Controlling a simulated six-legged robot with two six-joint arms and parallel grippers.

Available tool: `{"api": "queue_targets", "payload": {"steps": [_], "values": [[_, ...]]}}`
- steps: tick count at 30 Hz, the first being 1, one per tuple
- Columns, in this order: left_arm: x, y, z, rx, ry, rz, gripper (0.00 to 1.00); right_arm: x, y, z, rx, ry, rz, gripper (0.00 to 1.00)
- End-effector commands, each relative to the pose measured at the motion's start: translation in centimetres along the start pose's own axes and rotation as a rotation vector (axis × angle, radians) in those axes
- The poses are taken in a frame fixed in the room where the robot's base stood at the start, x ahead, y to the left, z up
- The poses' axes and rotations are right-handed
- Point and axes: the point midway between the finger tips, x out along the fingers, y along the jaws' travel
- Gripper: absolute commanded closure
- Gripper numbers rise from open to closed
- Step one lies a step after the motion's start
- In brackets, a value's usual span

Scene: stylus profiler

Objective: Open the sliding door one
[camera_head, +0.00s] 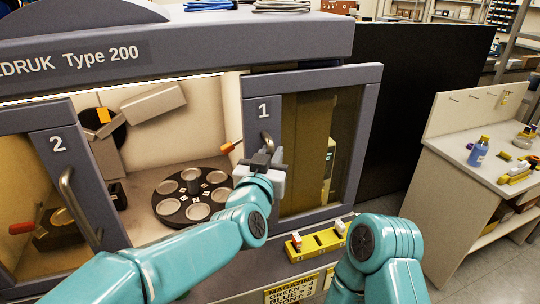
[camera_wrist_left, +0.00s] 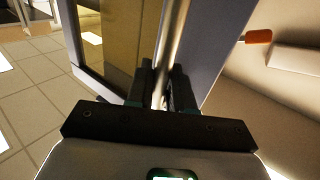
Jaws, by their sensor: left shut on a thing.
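Sliding door one (camera_head: 262,122) is a grey-framed door with a tinted pane and the number 1, at the right of the machine front. Its upright metal handle (camera_head: 266,140) is on the left frame bar. My left gripper (camera_head: 265,160) is shut on this handle. In the left wrist view, the handle (camera_wrist_left: 173,40) runs up between the two fingers (camera_wrist_left: 163,88), and the door frame (camera_wrist_left: 208,40) lies close behind. The gripper covers the handle's lower part in the head view. My right gripper is not in view; only part of my right arm shows at lower right.
Door two (camera_head: 62,165) stands at the left with its own handle (camera_head: 78,205). Between the doors the chamber is exposed, with a round sample carousel (camera_head: 191,192). A yellow magazine (camera_head: 318,242) sits below door one. A side bench (camera_head: 460,150) with bottles stands at right.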

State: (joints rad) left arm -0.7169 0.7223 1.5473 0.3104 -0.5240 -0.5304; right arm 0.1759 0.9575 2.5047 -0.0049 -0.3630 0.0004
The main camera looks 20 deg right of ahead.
Motion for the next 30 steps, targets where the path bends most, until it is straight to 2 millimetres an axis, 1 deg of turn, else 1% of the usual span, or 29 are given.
{"api": "queue_targets", "payload": {"steps": [1,2,3,4,13,17,20,27,30], "values": [[0.0,0.0,-0.5,0.001,0.011,-0.001,1.00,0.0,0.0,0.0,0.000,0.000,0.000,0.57],[0.0,0.0,-0.5,0.001,0.011,-0.001,1.00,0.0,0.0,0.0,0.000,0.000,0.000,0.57],[0.0,0.0,-0.5,0.001,0.011,-0.002,0.69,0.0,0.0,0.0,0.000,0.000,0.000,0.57],[0.0,0.0,-0.5,0.001,0.011,-0.002,0.61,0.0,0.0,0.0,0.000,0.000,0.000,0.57],[-0.1,0.1,-0.2,0.001,0.005,-0.001,0.61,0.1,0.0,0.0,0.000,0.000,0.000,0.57],[-1.2,0.2,-0.1,0.001,0.006,0.000,0.61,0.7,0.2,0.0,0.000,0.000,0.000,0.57],[-3.3,0.2,0.1,0.001,0.005,0.001,0.61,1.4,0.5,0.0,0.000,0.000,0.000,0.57],[-9.9,0.1,0.0,0.001,0.009,0.000,0.61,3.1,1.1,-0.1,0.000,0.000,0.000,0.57],[-12.3,0.2,-0.1,0.001,0.010,0.001,0.61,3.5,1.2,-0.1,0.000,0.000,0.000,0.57]]}}
